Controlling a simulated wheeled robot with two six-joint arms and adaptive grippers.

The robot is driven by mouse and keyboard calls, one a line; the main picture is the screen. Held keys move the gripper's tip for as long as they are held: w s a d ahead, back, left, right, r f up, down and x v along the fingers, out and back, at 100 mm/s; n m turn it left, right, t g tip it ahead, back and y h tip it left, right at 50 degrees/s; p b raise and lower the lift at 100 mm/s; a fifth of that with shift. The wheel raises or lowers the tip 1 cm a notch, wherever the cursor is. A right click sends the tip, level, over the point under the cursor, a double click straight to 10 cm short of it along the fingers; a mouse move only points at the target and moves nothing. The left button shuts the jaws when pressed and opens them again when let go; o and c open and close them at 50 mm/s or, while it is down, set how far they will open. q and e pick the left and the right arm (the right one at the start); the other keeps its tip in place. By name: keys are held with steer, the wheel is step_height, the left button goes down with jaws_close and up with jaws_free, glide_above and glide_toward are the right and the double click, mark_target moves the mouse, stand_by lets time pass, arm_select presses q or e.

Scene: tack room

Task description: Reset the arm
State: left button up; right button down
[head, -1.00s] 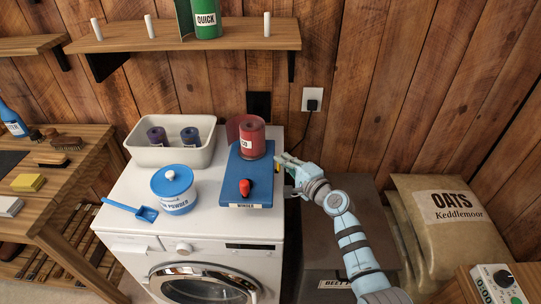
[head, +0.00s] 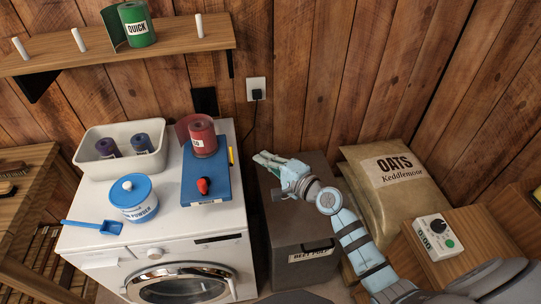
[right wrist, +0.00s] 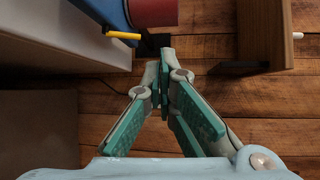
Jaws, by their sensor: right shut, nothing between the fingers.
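My right gripper (head: 262,157) is shut and empty. In the head view it is above the dark feed bin (head: 298,222), just right of the washing machine, apart from the blue board (head: 206,176). In the right wrist view its fingertips (right wrist: 159,60) meet in front of the wooden wall, with the blue board's edge (right wrist: 100,10) at the upper left. My left gripper is in neither view.
The washing machine (head: 200,225) holds a white tub (head: 84,155) with bandage rolls, a powder tub (head: 135,203), a blue scoop (head: 105,227) and a red roll (head: 203,140). An oats sack (head: 395,205) and a timer (head: 437,238) stand right.

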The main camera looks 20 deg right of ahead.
steer(key=shift+s+d+r, duration=0.15)
steer(key=shift+s+r, duration=0.05)
steer(key=shift+s, duration=0.2)
steer(key=shift+s+d+r, duration=0.15)
steer(key=shift+s, duration=0.2)
